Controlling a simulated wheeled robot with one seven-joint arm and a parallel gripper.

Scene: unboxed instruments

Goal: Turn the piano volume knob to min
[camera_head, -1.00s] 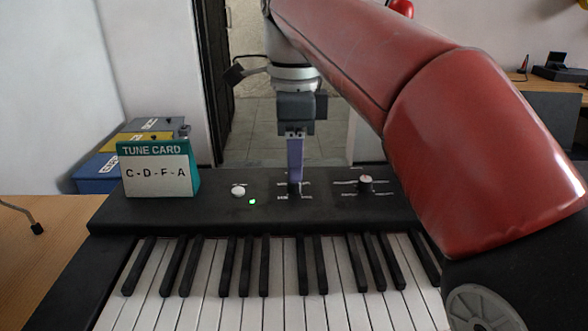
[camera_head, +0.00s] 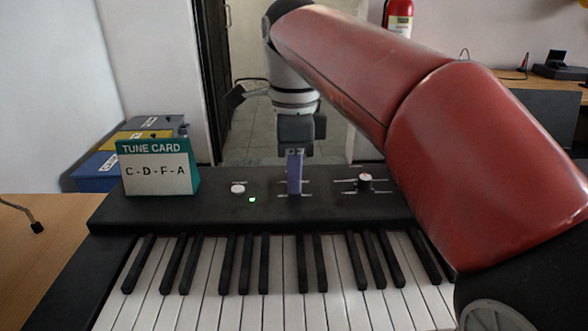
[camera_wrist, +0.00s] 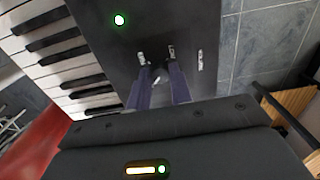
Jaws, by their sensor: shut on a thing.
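The black piano (camera_head: 130,207) stands in front of me with its control panel behind the keys. My gripper (camera_head: 295,191) points down at the middle control of the panel, between the white button and the right knob. In the wrist view, my gripper's purple fingers (camera_wrist: 160,70) are on both sides of a small dark knob (camera_wrist: 158,78), shut on it. In the head view the fingers hide this knob. White marks lie around it, too small to read. Another black knob (camera_head: 365,181) with a pale top stands to the right, apart from my gripper.
A white button (camera_head: 238,188) and a lit green light (camera_head: 252,199) are left of my gripper. A tune card (camera_head: 158,170) reading C-D-F-A stands on the panel's left end. White and black keys (camera_head: 270,290) lie in front. My red arm crosses above the right side.

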